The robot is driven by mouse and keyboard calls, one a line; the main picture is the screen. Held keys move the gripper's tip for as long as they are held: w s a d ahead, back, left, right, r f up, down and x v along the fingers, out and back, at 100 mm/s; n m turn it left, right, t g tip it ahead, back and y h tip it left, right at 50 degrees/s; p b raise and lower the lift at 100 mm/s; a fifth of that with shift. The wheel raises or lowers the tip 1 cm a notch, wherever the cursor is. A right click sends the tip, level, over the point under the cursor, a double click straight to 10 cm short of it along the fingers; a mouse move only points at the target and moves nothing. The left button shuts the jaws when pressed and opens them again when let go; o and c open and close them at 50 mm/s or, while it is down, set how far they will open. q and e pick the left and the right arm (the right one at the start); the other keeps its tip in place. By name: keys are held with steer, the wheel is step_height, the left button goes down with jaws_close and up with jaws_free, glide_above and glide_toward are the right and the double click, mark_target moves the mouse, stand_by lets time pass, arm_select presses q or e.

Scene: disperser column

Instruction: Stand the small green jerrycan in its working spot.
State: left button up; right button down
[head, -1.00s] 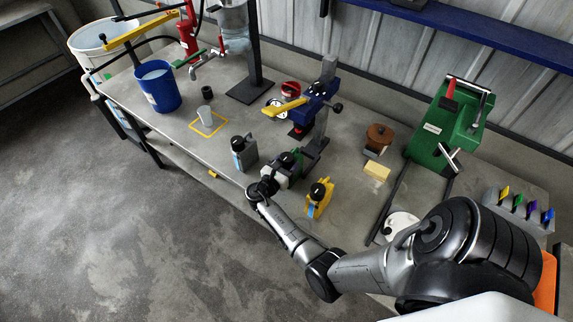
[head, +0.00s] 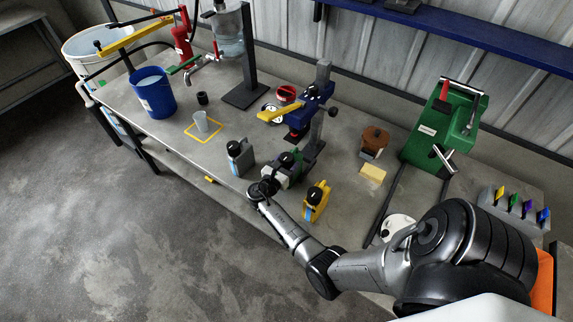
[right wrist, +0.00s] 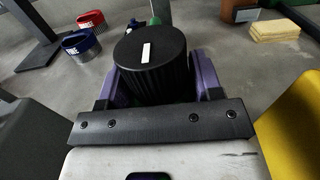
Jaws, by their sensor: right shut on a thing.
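The small green jerrycan (head: 298,161) is at the middle of the bench in the head view, mostly hidden by my right gripper (head: 284,168). Its black cap shows between the purple fingers in the right wrist view (right wrist: 150,62). My right gripper is shut on it. I cannot tell whether its base touches the bench. A grey jerrycan (head: 240,158) stands to its left and a yellow jerrycan (head: 316,202) to its lower right. My left gripper is not in view.
A blue lever press (head: 303,105) stands just behind the green jerrycan. A blue bucket (head: 153,95) and a stand base (head: 245,94) are farther left. A yellow sponge (head: 372,174) and a green machine (head: 430,130) are to the right. Bare bench lies around the outlined square.

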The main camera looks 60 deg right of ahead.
mark_target(296, 154)
steer(key=shift+d, duration=0.5)
steer(key=shift+s+d, duration=0.1)
steer(key=shift+d, duration=0.5)
steer(key=shift+s+d, duration=0.1)
steer(key=shift+d, duration=0.6)
steer(key=shift+s+d, duration=0.15)
steer(key=shift+d, duration=0.75)
steer(key=shift+c, duration=1)
jaws_free()
steer(key=shift+f, duration=0.1)
steer(key=shift+a, duration=0.1)
steer(key=w+a, duration=0.2)
steer(key=a, duration=1.1)
steer(key=shift+a+b, duration=0.3)
